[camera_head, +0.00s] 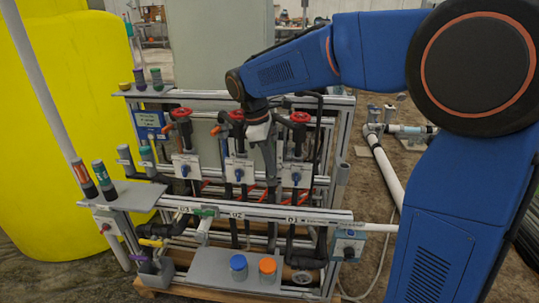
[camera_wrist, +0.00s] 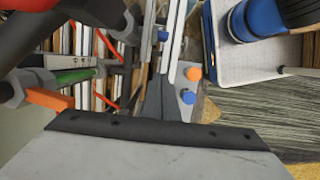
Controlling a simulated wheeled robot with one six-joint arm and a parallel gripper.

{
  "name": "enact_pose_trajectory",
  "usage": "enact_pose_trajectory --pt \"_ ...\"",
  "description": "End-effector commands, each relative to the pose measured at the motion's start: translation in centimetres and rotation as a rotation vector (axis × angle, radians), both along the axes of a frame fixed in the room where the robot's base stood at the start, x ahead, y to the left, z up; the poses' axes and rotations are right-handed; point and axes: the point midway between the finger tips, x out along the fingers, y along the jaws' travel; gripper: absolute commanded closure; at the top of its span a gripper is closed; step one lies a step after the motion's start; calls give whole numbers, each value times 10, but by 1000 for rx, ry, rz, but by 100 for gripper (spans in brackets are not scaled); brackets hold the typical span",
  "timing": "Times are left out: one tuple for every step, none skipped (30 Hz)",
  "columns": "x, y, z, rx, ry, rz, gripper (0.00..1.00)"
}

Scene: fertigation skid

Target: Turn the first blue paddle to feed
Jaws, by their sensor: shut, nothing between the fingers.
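In the head view, several small blue paddles sit on white valve boxes: a left one (camera_head: 185,170), a middle one (camera_head: 239,175) and a right one (camera_head: 296,178). The rail below them carries labels that look like 03, 02 and 01 from left to right. Which paddle is the first I cannot tell for sure. My gripper (camera_head: 271,178) is shut and empty, pointing down between the middle and right boxes. Whether it touches either box I cannot tell. In the wrist view my grey fingers (camera_wrist: 165,90) run up the middle; no paddle is clearly identifiable there.
Red handwheels, such as the right one (camera_head: 300,117), stand above the boxes. An orange handle (camera_wrist: 48,98) shows in the wrist view. Jars with a blue lid (camera_head: 238,262) and an orange lid (camera_head: 267,264) stand on the front shelf. A yellow tank (camera_head: 60,130) is at left.

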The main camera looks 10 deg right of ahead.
Motion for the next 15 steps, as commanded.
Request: enact_pose_trajectory --pt "-1 -3 -9 -1 3 -1 100" --pt "-2 -4 -15 -1 2 0 100" --pt "-3 -6 -22 -1 3 -1 100" --pt "-3 -7 -26 -1 3 -1 100" --pt "-3 -8 -31 0 2 -1 100" --pt "-4 -10 -38 -1 3 -2 100" --pt "-5 -15 -36 1 0 -3 100" --pt "-6 -19 -36 1 -1 -4 100" --pt "-8 -25 -35 1 -1 -3 100" --pt "-9 -28 -35 1 -1 -3 100" --pt "-11 -31 -35 1 -1 -3 100" --pt "-12 -35 -35 1 -1 -4 100" --pt "-12 -38 -36 1 -1 -3 100" --pt "-13 -40 -36 1 -1 -3 100" --pt "-14 -42 -35 1 -1 -2 100"
